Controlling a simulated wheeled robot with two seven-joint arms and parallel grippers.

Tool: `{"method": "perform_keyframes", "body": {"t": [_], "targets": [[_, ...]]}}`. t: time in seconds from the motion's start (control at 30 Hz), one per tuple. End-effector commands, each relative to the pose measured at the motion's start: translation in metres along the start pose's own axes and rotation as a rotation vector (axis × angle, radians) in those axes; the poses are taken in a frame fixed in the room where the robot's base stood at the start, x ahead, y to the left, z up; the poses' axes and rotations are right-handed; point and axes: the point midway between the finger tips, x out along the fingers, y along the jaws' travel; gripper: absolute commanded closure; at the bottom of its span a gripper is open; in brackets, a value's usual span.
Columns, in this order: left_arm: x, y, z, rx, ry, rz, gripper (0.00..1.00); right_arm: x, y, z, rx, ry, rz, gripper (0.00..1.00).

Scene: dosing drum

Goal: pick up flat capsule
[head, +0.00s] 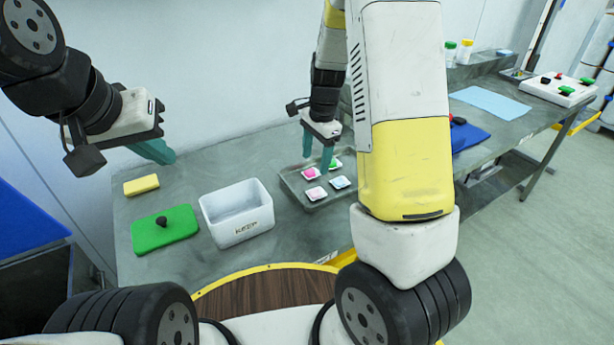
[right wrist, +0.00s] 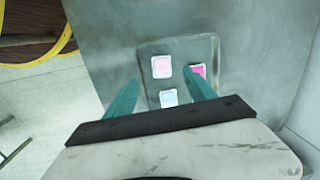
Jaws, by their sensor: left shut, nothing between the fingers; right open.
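Several small flat capsules lie on a grey tray (head: 294,189): a pink one (head: 310,174), a green one (head: 335,164), a pale pink one (head: 316,194) and a pale blue one (head: 340,183). My right gripper (head: 317,154) is open and empty above the tray's far part, pointing down. In the right wrist view, its fingertips (right wrist: 162,80) frame the area by the pale pink (right wrist: 161,67) and pale blue (right wrist: 168,98) capsules; the bright pink one (right wrist: 198,71) is partly behind a finger. The green one does not show there. My left gripper (head: 164,153) is shut and empty, above the table's left end.
A green lidded item with a black knob (head: 165,232) and a yellow block (head: 141,185) are further left. My right arm hides the table right of the tray.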

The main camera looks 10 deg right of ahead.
Motion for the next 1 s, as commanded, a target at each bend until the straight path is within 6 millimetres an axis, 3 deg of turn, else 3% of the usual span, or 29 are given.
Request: {"method": "perform_keyframes", "body": {"t": [0.1, 0.2, 0.57, 0.8, 1.0], "targets": [[0.0, 0.0, 0.0, 0.0, 0.0, 0.0, 1.0, 0.032, -0.006, -0.01, 0.088, 0.033, 0.053, 0.36], [0.0, 0.0, 0.0, 0.0, 0.0, 0.0, 1.0, 0.046, -0.008, -0.016, 0.133, 0.051, 0.072, 0.36], [0.0, 0.0, 0.0, 0.0, 0.0, 0.0, 1.0, 0.084, -0.005, -0.021, 0.155, 0.059, 0.082, 0.36], [0.0, 0.0, 0.0, 0.0, 0.0, 0.0, 1.0, 0.119, -0.001, -0.024, 0.155, 0.059, 0.082, 0.36], [0.0, 0.0, 0.0, 0.0, 0.0, 0.0, 1.0, 0.129, -0.001, -0.024, 0.153, 0.059, 0.079, 0.36]]}}
